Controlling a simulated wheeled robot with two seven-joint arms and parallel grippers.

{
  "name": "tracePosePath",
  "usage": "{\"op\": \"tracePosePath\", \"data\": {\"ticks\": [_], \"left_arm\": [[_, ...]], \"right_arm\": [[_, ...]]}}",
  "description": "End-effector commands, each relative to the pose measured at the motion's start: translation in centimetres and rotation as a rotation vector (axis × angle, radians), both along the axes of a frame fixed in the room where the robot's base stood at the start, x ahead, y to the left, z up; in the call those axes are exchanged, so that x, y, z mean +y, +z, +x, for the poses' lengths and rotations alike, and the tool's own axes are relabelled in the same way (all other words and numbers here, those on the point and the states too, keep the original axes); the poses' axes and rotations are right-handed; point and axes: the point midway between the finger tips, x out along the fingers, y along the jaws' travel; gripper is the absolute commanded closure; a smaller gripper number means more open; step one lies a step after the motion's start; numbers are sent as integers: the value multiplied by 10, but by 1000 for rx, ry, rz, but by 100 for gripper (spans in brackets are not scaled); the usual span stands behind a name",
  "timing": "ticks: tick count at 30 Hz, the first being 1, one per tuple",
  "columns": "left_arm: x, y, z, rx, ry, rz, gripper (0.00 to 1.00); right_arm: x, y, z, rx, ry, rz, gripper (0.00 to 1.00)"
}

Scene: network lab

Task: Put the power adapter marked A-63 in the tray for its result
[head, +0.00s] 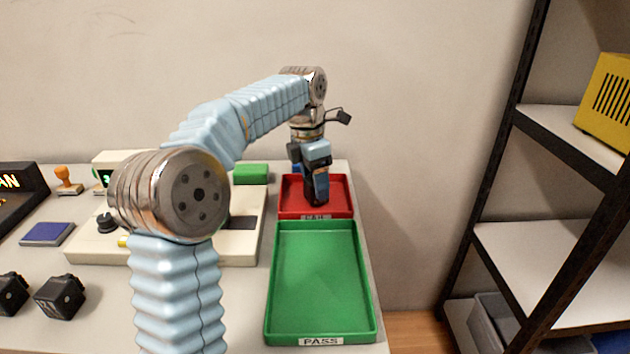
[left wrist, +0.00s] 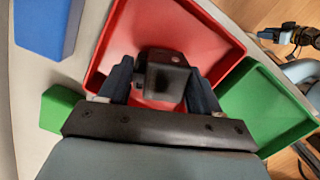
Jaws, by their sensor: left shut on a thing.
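My left gripper (head: 315,198) is shut on a black power adapter, seen clearly in the left wrist view (left wrist: 166,78). It holds the adapter over the red tray (head: 345,190), fingers pointing down. No mark can be read on the adapter, and I cannot tell whether it touches the tray floor. The red tray's front label is too small to read. The green tray (head: 320,285), labelled PASS, is empty and sits in front of the red one. What seems to be my right gripper (left wrist: 290,35) shows small at the wrist view's upper right; its jaws are unclear.
Two black adapters (head: 60,296) (head: 12,293) lie at the front left. A beige test unit (head: 90,245), a blue pad (head: 47,233), a stamp (head: 67,180) and a green block (head: 250,174) are on the table. A shelf (head: 540,250) stands to the right.

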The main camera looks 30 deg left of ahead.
Motion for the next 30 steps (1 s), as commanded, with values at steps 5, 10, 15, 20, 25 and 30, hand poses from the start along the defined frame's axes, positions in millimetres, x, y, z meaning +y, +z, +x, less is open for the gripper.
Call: {"op": "tracePosePath", "data": {"ticks": [5, 10, 15, 20, 25, 30], "left_arm": [[0, -5, 0, -2, -1, 0, 78], [0, -6, 0, -2, -1, 0, 78], [0, -8, 0, -1, 0, 0, 23], [0, -7, 0, -1, 0, -1, 11], [0, -7, 0, -1, -1, 0, 11], [0, 6, 0, -4, 0, 0, 11]], "right_arm": [[0, 0, 0, 0, 0, 0, 57], [0, -1, 0, 0, 0, 0, 57], [0, -1, 0, 0, 0, 0, 57], [0, -1, 0, 0, 0, 0, 57], [0, -1, 0, 0, 0, 0, 57], [0, 0, 0, 0, 0, 0, 57]]}}
